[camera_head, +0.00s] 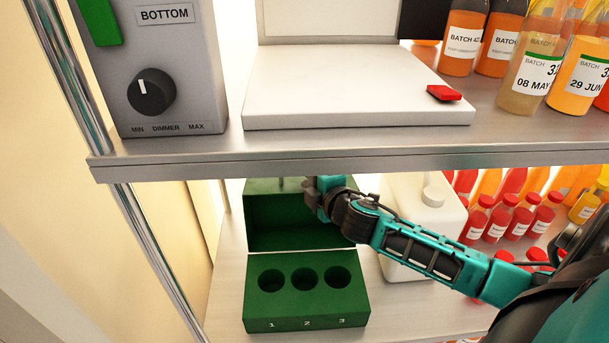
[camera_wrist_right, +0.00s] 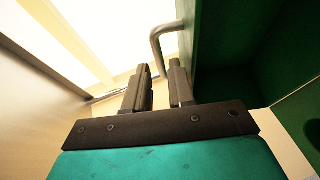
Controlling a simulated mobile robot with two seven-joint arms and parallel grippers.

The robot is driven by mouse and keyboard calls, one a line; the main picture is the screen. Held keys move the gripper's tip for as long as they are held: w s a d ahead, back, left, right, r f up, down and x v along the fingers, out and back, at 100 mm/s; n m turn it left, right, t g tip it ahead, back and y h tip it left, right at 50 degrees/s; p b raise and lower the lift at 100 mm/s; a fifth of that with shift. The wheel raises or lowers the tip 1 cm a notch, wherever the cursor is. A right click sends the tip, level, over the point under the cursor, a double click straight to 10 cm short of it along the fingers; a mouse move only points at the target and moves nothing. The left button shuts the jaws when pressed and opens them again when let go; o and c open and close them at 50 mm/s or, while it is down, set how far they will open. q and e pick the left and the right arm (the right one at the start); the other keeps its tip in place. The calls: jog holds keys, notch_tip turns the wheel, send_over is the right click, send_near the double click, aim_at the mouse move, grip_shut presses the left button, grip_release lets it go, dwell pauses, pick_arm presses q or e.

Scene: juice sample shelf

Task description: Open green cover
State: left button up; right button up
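The green cover (camera_head: 285,222) stands raised behind the green box (camera_head: 305,305), with its hollow inside facing the front. The box shows three round holes numbered 1, 2 and 3. My right gripper (camera_head: 312,188) is at the upper right part of the cover. In the right wrist view, the gripper's two fingers (camera_wrist_right: 160,78) are apart. A bent metal handle (camera_wrist_right: 161,40) reaches down toward the gap between them; contact is unclear. The green cover (camera_wrist_right: 225,50) fills the right side there. My left gripper is not in view.
The upper shelf edge (camera_head: 350,163) runs just above my right arm. A white container (camera_head: 405,200) stands right of the box behind my arm, with several red-capped bottles (camera_head: 497,218) further right. A metal post (camera_head: 150,245) is at the left.

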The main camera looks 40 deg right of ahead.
jog(key=shift+x, duration=1.55)
jog(key=shift+c, duration=0.3)
grip_shut()
